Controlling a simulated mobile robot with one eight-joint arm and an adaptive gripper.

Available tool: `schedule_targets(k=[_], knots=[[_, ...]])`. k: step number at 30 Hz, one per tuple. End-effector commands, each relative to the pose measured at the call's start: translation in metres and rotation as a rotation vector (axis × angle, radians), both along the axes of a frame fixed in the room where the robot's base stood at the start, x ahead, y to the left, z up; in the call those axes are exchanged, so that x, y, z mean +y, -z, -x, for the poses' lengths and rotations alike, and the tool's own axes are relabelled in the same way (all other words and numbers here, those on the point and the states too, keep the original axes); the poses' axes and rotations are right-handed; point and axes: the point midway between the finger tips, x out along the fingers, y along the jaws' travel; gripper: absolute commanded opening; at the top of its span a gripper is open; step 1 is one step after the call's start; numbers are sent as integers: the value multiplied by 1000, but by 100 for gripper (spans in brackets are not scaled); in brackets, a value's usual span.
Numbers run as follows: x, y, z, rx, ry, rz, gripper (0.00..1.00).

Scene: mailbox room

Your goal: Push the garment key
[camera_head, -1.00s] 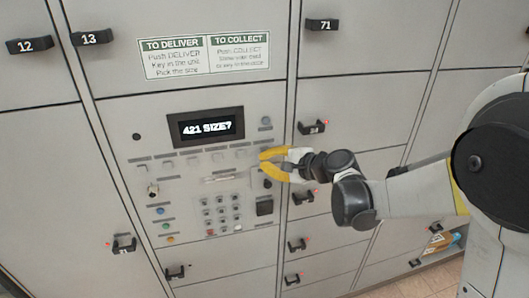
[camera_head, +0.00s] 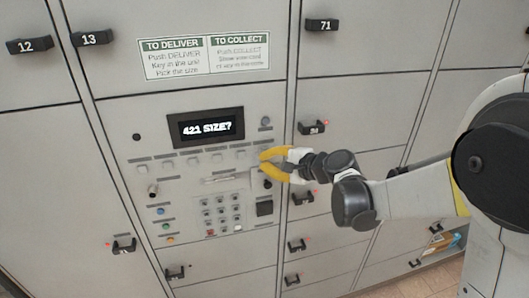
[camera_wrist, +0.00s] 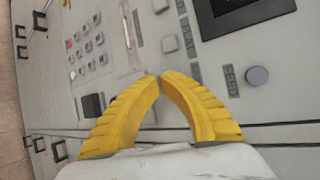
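The locker control panel (camera_head: 185,208) has a row of small pale size keys (camera_head: 217,156) under a dark display (camera_head: 205,127) reading "421 SIZE?". The key labels are too small to read, so I cannot tell which is the garment key. My gripper (camera_head: 261,160) has yellow fingers and is at the right end of this row. In the wrist view, the fingertips (camera_wrist: 161,77) meet with nothing visible between them. One pale key (camera_wrist: 168,43) shows just beyond the tips. The fingers may hide another key beside it. I cannot tell whether the tips touch the panel.
A number keypad (camera_head: 221,214) and a dark square (camera_head: 264,208) lie below the key row. A round button (camera_wrist: 256,76) sits near the display. A delivery sign (camera_head: 205,55) is above.

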Motion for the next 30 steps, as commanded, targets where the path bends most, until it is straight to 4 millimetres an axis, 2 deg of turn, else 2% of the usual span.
schedule_targets(k=[30], knots=[[3, 0, -10, 0, 0, 0, 0]])
